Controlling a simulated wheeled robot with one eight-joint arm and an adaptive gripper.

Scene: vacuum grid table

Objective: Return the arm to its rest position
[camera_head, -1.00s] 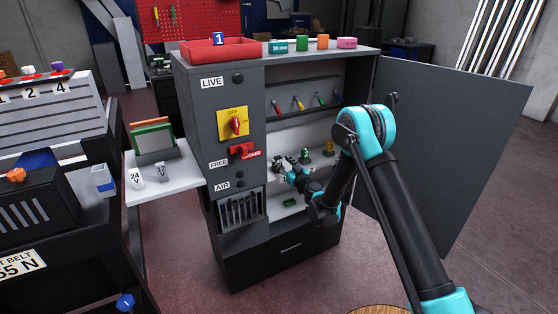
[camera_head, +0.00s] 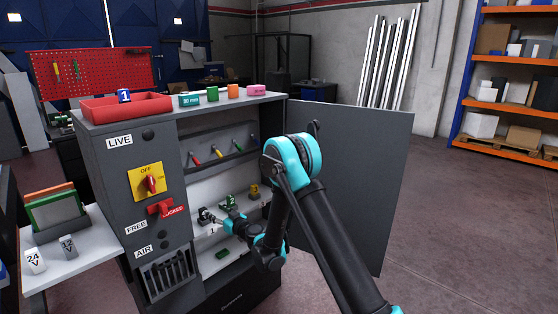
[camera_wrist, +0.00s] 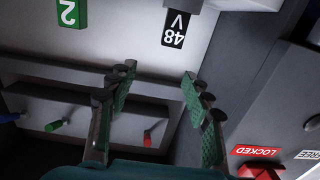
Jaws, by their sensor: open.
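My gripper (camera_head: 218,219) is inside the open grey cabinet (camera_head: 110,185), low in front of its shelf. In the wrist view my gripper (camera_wrist: 158,75) is open, with its green-padded fingers apart and nothing between them. A black block marked 48 V (camera_wrist: 176,28) stands just beyond the fingertips, apart from them. A green block marked 2 (camera_wrist: 72,13) is beside it; it also shows in the head view (camera_head: 229,201). My arm reaches from the lower right into the cabinet.
The cabinet door (camera_head: 350,180) stands wide open behind my arm on the right. Coloured-handled tools (camera_head: 215,154) hang inside the cabinet. A red tray (camera_head: 125,106) and several small blocks sit on top. A side shelf (camera_head: 75,262) holds 24 V and 12 V blocks. Floor at right is clear.

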